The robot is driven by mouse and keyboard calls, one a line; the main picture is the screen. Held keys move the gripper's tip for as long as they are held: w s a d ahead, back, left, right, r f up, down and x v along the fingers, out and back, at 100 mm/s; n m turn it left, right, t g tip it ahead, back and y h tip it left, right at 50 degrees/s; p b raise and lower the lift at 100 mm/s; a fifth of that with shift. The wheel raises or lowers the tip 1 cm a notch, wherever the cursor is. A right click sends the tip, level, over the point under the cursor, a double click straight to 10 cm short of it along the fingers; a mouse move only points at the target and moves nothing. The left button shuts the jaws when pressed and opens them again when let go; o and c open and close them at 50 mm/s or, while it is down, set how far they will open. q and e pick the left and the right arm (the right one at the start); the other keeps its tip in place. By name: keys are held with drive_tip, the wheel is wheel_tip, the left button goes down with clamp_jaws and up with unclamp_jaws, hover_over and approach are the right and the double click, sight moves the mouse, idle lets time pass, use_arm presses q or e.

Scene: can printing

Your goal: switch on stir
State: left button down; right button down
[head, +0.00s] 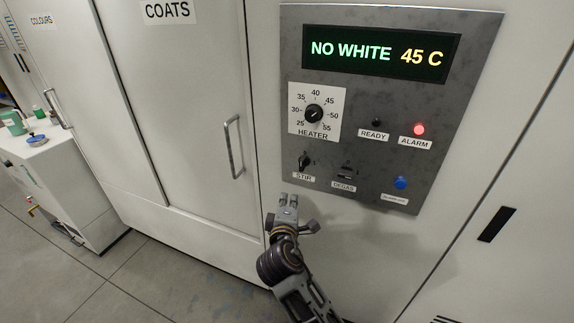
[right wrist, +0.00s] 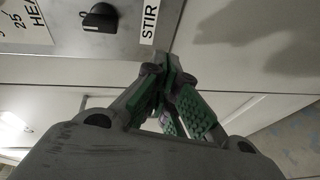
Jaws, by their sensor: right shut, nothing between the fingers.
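The stir switch (head: 304,161) is a small black knob above the STIR label, at the lower left of the grey control panel (head: 390,105). It also shows in the right wrist view (right wrist: 99,17), near the top, beside its label. My right gripper (head: 288,199) is below the STIR label in the head view, apart from the switch. It is shut with nothing in it; its green-padded fingers (right wrist: 165,95) are together in the right wrist view. My left gripper is not in view.
The panel also carries the heater dial (head: 314,114), the degas switch (head: 346,171), a blue button (head: 401,183) and a lit red alarm lamp (head: 419,129). The display (head: 380,53) reads NO WHITE 45 C. A cabinet door handle (head: 233,147) stands out left of the panel.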

sight(302, 164)
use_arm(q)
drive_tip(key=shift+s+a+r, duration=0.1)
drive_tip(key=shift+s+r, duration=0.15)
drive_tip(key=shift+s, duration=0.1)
use_arm(e)
drive_tip(key=s+a+r+n+t, duration=0.1)
drive_tip(key=a+r+n+t, duration=0.1)
drive_tip(key=r, duration=0.6)
drive_tip(key=shift+s+a+y, duration=0.3)
drive_tip(key=shift+s+a, duration=0.1)
drive_tip(key=shift+a, duration=0.5)
drive_tip(key=shift+w, duration=0.1)
